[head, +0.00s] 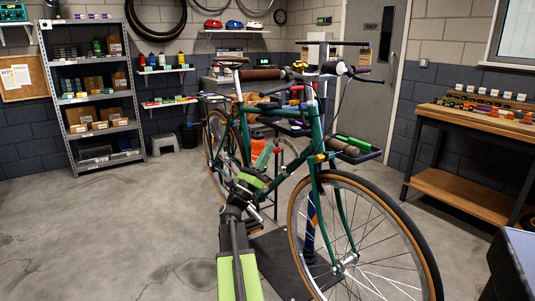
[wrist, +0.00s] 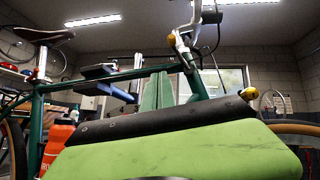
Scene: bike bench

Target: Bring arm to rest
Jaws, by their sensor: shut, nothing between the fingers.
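My arm rises from the bottom of the head view, with green and black links, and reaches toward the green bicycle (head: 315,128). My gripper (head: 264,158) is in front of the bicycle's frame, with its tips pointing up and away. In the wrist view my gripper (wrist: 158,92) shows as pale green fingers close together, with nothing seen between them. My own green and black housing fills the bottom of that view. The bicycle's frame (wrist: 110,77) crosses behind the fingers. I cannot tell how much room lies between the gripper and the frame.
The bicycle is on a repair stand (head: 323,60) with a tray (head: 366,156). An orange bottle (head: 259,146) is near the gripper; it also shows in the wrist view (wrist: 57,138). A workbench (head: 460,127) is at right, a shelf rack (head: 92,97) at left.

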